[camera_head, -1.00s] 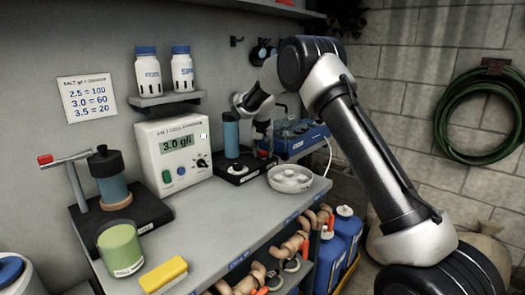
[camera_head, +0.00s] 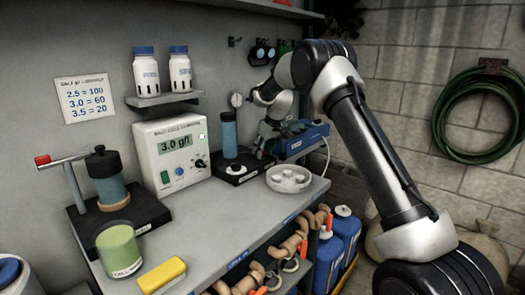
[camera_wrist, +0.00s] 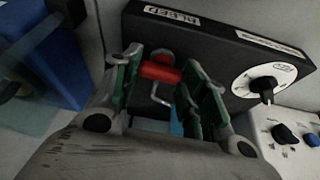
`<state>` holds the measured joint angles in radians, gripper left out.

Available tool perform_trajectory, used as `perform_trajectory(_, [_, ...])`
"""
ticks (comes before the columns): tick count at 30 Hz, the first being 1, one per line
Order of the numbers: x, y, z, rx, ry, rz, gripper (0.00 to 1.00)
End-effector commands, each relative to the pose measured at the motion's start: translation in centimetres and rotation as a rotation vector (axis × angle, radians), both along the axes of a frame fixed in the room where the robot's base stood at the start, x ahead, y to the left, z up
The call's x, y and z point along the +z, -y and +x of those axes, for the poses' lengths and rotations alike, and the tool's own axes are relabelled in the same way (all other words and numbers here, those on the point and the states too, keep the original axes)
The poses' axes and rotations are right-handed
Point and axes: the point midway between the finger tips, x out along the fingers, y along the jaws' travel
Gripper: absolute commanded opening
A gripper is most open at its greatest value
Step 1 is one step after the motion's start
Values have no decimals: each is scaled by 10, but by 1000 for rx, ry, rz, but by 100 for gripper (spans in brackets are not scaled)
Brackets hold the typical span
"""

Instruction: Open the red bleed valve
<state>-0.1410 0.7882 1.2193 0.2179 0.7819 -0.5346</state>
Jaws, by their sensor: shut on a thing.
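The red bleed valve (camera_wrist: 161,72) shows in the wrist view as a red handle with a bent metal rod below it. It sits in front of a black block (camera_wrist: 215,32) with a "BLEED" label (camera_wrist: 172,14). My gripper (camera_wrist: 162,82) has its green-lined fingers on either side of the red handle and is shut on it. In the head view my gripper (camera_head: 266,138) is at the right of a blue cylinder (camera_head: 229,135) on a black base (camera_head: 236,176); the red handle is hidden there.
A white round dial (camera_wrist: 266,80) is right of the fingers in the wrist view. In the head view a white dish (camera_head: 289,179), a blue box (camera_head: 303,141) and a meter reading 3.0 (camera_head: 172,155) stand close by.

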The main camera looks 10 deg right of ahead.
Motion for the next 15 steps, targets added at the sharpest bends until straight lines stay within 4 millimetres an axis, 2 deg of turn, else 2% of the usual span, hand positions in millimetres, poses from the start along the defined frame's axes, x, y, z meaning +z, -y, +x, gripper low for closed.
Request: perform_trajectory(15, [0,1,0,97,-1,-1,19])
